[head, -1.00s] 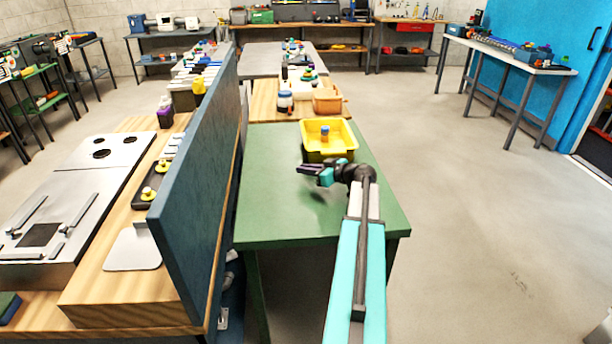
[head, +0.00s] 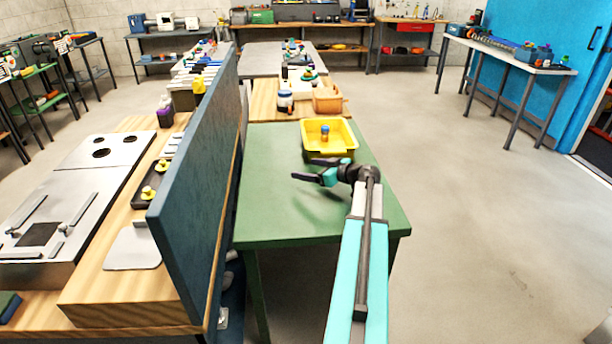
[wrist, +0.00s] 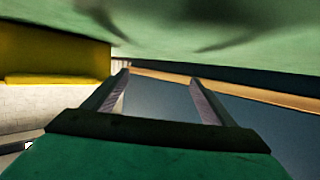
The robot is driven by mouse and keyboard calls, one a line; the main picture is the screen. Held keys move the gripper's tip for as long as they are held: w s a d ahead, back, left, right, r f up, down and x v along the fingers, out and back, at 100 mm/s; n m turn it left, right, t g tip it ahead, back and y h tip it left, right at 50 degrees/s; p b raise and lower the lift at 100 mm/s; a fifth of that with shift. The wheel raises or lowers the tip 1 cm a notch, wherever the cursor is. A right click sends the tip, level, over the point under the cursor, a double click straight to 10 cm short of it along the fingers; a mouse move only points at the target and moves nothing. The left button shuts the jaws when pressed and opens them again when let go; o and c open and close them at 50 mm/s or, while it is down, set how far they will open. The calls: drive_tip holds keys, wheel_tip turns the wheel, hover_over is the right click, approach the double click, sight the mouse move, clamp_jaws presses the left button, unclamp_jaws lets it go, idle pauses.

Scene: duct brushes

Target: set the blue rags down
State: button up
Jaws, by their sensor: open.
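I cannot make out any blue rags in either view. My gripper (head: 306,170) is over the green table, in front of the yellow bin (head: 313,154). Its two dark fingers point left and are spread apart. The wrist view shows the gripper (wrist: 159,76) open, with nothing between the fingers. A small blue and orange object (head: 325,132) stands inside the yellow bin; I cannot tell what it is. The bin also shows at the left of the wrist view (wrist: 55,55).
The green table (head: 275,205) is bare to the left and in front of my gripper. A tall blue partition (head: 195,200) runs along its left side. An orange bin (head: 327,100) and a blue-and-white jar (head: 285,101) stand on the wooden table behind.

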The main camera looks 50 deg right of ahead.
drive_tip(key=b+v, duration=0.2)
drive_tip(key=v, duration=0.8)
drive_tip(key=shift+s+d+r, duration=0.1)
drive_tip(key=shift+s, duration=0.2)
drive_tip(key=shift+v, duration=0.95)
drive_tip(key=shift+r, duration=0.15)
